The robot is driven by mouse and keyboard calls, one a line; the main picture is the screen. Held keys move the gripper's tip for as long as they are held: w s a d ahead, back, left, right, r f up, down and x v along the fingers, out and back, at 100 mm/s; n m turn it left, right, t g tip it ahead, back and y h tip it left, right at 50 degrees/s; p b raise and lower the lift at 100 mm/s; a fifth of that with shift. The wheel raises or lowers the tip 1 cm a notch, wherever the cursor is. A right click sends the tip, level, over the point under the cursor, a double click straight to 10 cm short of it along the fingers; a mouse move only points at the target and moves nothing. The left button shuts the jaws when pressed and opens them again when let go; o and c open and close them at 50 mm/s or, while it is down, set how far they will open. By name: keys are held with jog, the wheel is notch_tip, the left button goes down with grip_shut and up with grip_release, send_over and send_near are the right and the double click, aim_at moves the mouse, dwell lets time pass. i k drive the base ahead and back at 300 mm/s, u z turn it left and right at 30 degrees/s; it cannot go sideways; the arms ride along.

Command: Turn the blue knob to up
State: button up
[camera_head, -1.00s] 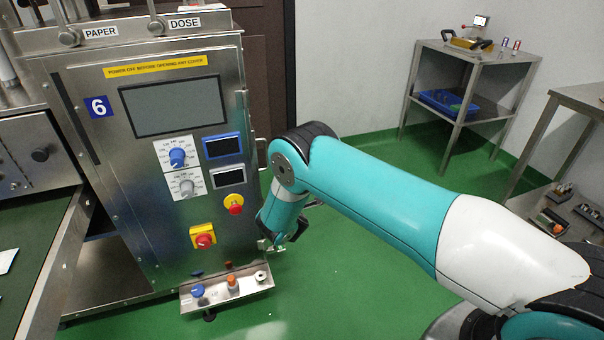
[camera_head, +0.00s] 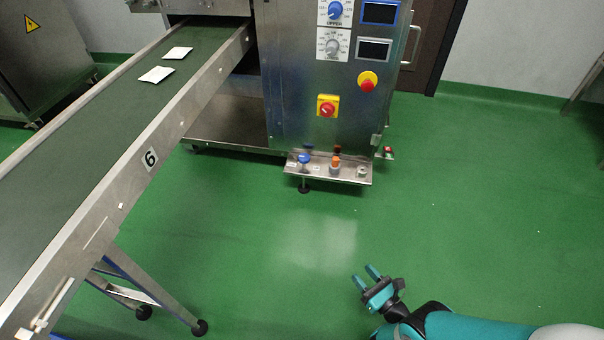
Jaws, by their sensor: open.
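A blue knob (camera_head: 335,10) sits on a white dial plate marked UPPER, high on the machine's steel front, cut close by the top edge of the view. Its pointer direction is too small to tell. A second blue knob-like piece (camera_head: 303,159) stands on the small steel shelf low on the machine, at the left of an orange one. My gripper (camera_head: 365,276) is at the lower right, over the green floor, with its two fingers apart and nothing between them. It is well apart from the machine and both blue pieces.
A grey knob (camera_head: 332,47) is below the upper dial. A red-and-yellow switch (camera_head: 327,106) and a red button (camera_head: 367,82) are on the same front. A conveyor (camera_head: 150,150) with two white packets runs along the left. The green floor (camera_head: 480,200) at right is clear.

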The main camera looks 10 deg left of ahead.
aim_at(303, 157)
jog(key=u, duration=0.7)
jog(key=i, duration=1.15)
jog(key=z, duration=0.7)
